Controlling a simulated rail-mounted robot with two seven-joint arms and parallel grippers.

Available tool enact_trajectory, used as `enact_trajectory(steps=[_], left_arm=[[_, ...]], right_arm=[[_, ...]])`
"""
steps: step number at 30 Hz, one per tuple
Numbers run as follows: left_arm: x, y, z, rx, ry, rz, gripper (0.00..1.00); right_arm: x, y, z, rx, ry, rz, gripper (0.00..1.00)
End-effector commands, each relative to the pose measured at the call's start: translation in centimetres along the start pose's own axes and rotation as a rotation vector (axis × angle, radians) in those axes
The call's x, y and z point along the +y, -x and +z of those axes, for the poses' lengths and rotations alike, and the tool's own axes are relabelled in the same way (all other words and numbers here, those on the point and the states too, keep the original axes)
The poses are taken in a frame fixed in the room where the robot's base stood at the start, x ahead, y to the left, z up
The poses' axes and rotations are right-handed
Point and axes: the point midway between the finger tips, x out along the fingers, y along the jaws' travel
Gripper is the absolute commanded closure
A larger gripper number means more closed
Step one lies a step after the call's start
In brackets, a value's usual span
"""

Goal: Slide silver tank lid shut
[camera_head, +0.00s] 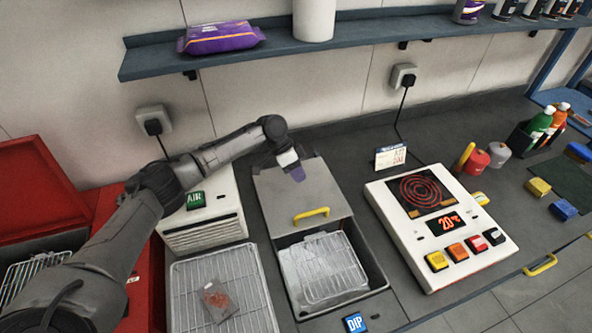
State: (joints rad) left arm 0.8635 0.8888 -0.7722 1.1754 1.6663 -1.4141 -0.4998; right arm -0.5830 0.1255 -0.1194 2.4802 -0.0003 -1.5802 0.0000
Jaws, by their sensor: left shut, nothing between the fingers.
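The silver tank lid (272,198) is a flat grey plate with a yellow handle (311,215) at its front edge. It covers the back part of the tank (378,277). The front part of the tank is open, and a wire rack (325,268) shows inside. My left gripper (297,174) has purple fingertips and is over the back part of the lid, behind the handle. It is shut and empty. Whether its tips touch the lid is not clear. My right gripper is not in view.
A white AIR unit (205,232) and a wire tray (190,290) are left of the tank. A white hotplate (440,225) reading 20 °C stands on the right. A blue DIP button (354,323) is in front. A shelf (360,42) runs above.

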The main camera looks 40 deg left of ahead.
Motion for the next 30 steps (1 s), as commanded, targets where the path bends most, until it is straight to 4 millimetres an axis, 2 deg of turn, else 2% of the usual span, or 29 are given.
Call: enact_trajectory(steps=[3, 9, 18, 30], left_arm=[[0.0, -2.5, 0.0, -0.002, 0.0, 0.002, 1.0], [0.0, -5.9, 0.0, -0.001, 0.0, 0.001, 1.0], [2.7, -7.5, 0.3, -0.001, 0.0, -0.001, 1.0], [3.2, -8.0, 0.4, 0.0, 0.002, -0.001, 1.0]], right_arm=[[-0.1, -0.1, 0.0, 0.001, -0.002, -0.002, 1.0], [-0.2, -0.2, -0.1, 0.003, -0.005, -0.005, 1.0], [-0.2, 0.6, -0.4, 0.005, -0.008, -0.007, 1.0], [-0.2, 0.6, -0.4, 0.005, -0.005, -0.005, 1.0]])
